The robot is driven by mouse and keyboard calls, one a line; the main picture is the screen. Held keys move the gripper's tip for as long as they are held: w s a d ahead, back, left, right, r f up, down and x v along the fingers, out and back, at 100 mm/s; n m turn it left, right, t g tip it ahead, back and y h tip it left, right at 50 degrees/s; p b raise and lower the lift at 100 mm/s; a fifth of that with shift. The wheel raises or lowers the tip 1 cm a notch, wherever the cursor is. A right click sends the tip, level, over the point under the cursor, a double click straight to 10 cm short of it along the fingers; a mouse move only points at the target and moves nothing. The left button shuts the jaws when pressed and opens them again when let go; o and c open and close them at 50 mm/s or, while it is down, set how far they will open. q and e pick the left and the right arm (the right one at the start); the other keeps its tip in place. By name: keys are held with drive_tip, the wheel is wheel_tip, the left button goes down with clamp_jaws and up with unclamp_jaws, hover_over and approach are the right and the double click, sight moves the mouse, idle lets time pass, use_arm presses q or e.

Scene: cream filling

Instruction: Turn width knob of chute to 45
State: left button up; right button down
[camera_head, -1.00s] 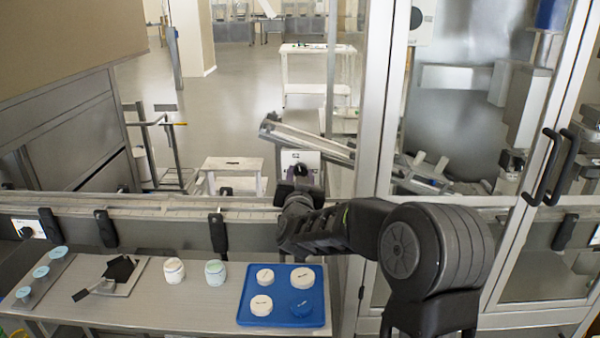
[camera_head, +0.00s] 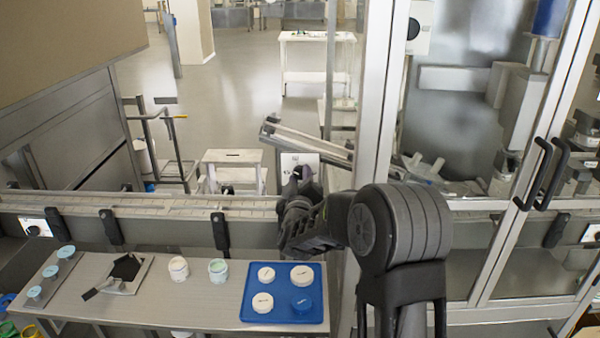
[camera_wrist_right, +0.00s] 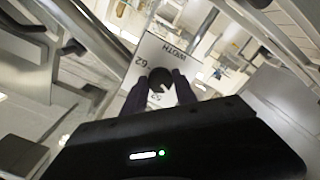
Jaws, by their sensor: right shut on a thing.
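The width knob (camera_wrist_right: 160,79) is a dark round knob with a white pointer mark on a white plate (camera_wrist_right: 150,52) reading WIDTH. My right gripper (camera_wrist_right: 160,88) has its two dark fingers on either side of the knob and is shut on it. The pointer aims toward the lower right in the wrist view; I cannot read its setting. In the head view the plate (camera_head: 291,161) stands below the tilted metal chute (camera_head: 312,140), and my right gripper (camera_head: 302,178) covers the knob. My left gripper is not in view.
A conveyor rail (camera_head: 150,206) runs across in front.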

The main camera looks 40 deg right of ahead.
drive_tip(key=n+p, duration=0.2)
drive_tip(key=n, duration=0.1)
drive_tip(key=shift+r+n, duration=0.1)
drive_tip(key=shift+n, duration=0.3)
drive_tip(key=shift+n+p, duration=1)
drive_tip(key=shift+n, duration=0.9)
drive_tip(key=c, duration=1)
unclamp_jaws()
drive_tip(key=shift+o, duration=0.2)
drive_tip(key=b+v, duration=0.1)
drive_tip(key=v, duration=0.7)
